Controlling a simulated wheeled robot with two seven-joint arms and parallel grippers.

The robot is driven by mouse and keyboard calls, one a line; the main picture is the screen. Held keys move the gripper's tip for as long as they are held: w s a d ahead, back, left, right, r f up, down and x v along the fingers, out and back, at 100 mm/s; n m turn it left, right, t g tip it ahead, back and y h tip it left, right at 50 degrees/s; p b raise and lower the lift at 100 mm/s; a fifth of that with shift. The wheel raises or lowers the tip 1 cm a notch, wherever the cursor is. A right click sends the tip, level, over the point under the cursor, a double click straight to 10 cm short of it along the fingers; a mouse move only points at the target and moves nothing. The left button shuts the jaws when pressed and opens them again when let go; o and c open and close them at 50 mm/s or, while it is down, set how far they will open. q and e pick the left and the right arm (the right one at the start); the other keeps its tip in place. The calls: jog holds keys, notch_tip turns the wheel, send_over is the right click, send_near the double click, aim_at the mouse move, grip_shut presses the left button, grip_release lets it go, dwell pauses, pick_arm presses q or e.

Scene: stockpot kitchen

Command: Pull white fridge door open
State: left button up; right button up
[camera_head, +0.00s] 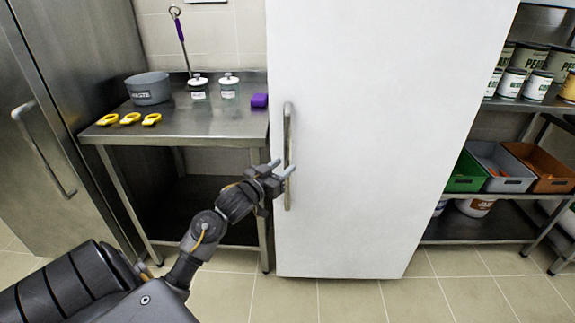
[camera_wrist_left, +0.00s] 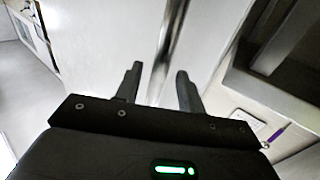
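The white fridge door (camera_head: 380,130) stands tall in the middle of the head view and looks shut. Its vertical metal handle (camera_head: 287,140) is on the door's left side. My left gripper (camera_head: 282,169) is at the lower part of the handle, with its fingers open. In the left wrist view the handle (camera_wrist_left: 170,45) runs as a grey bar between the two spread fingers of the left gripper (camera_wrist_left: 158,85). I cannot tell whether a finger touches it. My right gripper is in neither view.
A steel table (camera_head: 205,125) left of the fridge holds a grey pot (camera_head: 148,89), two lidded jars, yellow-handled items and a purple block (camera_head: 259,101). A steel cabinet (camera_head: 50,130) stands at far left. Shelves with cans and bins (camera_head: 495,165) are at right. The floor before the fridge is clear.

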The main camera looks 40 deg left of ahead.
aim_at(285, 165)
pick_arm(q)
jog(key=shift+w+a, duration=0.1)
jog(key=shift+w, duration=1.4)
grip_shut()
